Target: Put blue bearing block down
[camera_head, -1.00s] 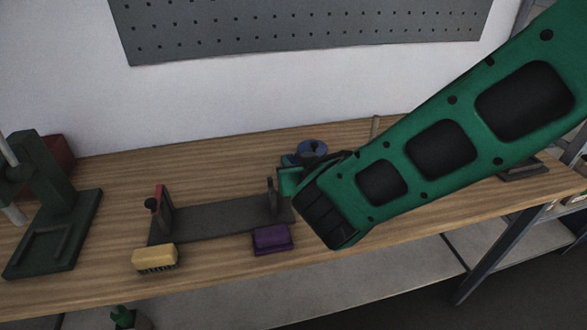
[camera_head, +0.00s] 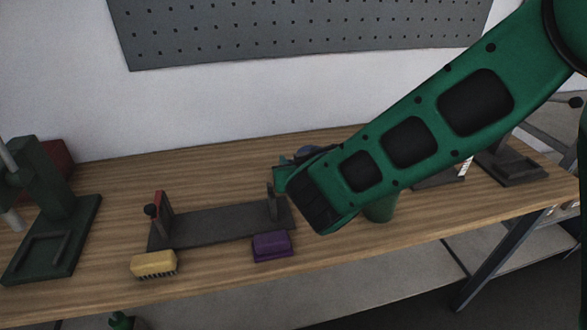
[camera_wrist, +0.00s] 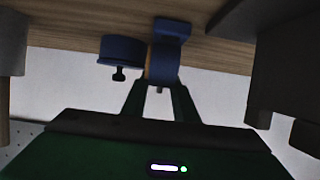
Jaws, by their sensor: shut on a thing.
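The blue bearing block (camera_wrist: 164,62) sits between the two fingertips of my gripper (camera_wrist: 158,84) in the wrist view. Its flat foot (camera_wrist: 172,28) points toward the wooden bench top; I cannot tell whether it touches. A round blue part (camera_wrist: 122,50) with a dark knob shows just left of it; I cannot tell whether they are joined. In the head view a little blue (camera_head: 306,152) shows behind my gripper (camera_head: 287,172), which is mostly hidden by my wrist.
On the wooden bench (camera_head: 110,215), a dark fixture (camera_head: 205,228) with two uprights lies left of my gripper. A yellow brush (camera_head: 154,265) and purple block (camera_head: 271,246) sit along its front. A green press (camera_head: 50,205) stands far left. Bench behind the fixture is clear.

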